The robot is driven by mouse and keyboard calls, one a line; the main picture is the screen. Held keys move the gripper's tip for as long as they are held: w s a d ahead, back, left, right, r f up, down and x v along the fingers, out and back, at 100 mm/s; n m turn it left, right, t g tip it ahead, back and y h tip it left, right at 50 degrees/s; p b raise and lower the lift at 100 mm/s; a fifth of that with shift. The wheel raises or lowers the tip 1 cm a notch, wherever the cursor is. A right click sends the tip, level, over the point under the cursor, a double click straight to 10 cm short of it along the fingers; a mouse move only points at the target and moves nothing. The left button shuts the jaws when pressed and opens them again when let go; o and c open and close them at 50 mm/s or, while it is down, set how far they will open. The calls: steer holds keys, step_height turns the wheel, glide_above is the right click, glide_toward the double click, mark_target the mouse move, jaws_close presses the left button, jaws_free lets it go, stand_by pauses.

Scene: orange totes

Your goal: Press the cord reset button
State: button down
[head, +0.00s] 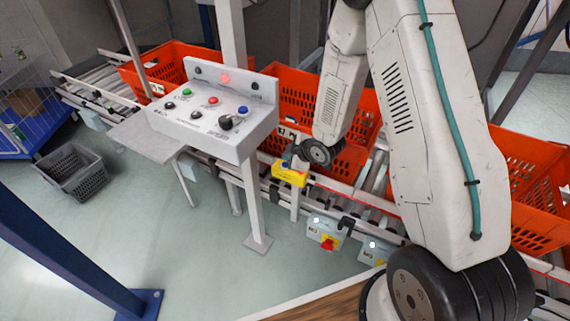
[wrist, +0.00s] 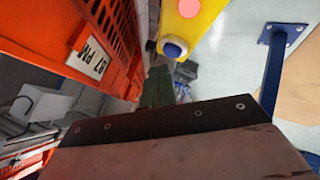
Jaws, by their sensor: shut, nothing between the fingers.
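A yellow box (head: 289,174) with a blue button stands on the conveyor's near rail, just below my gripper (head: 296,160) in the head view. In the wrist view the yellow box (wrist: 207,22) is at the top, with its round blue button (wrist: 174,47) and a lit pinkish-red light (wrist: 190,8). My shut, empty gripper (wrist: 157,84) points towards the box; its fingers appear a little below the blue button in the picture. I cannot tell whether they touch the box. The box's lettering is not readable.
A grey control panel (head: 215,112) with several coloured buttons stands left of the yellow box. Orange totes (head: 305,95) line the conveyor behind it. Small grey boxes with switches (head: 325,236) hang below the rail. A grey crate (head: 75,172) sits on open floor at left.

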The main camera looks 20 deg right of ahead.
steer(key=shift+f, duration=0.15)
steer(key=shift+f, duration=0.3)
steer(key=shift+f, duration=0.45)
stand_by(0.7)
steer(key=shift+r, duration=0.9)
steer(key=shift+r, duration=0.1)
step_height(320, 180, up, 5)
steer(key=shift+f, duration=0.1)
stand_by(0.4)
steer(key=shift+s, duration=0.1)
stand_by(0.5)
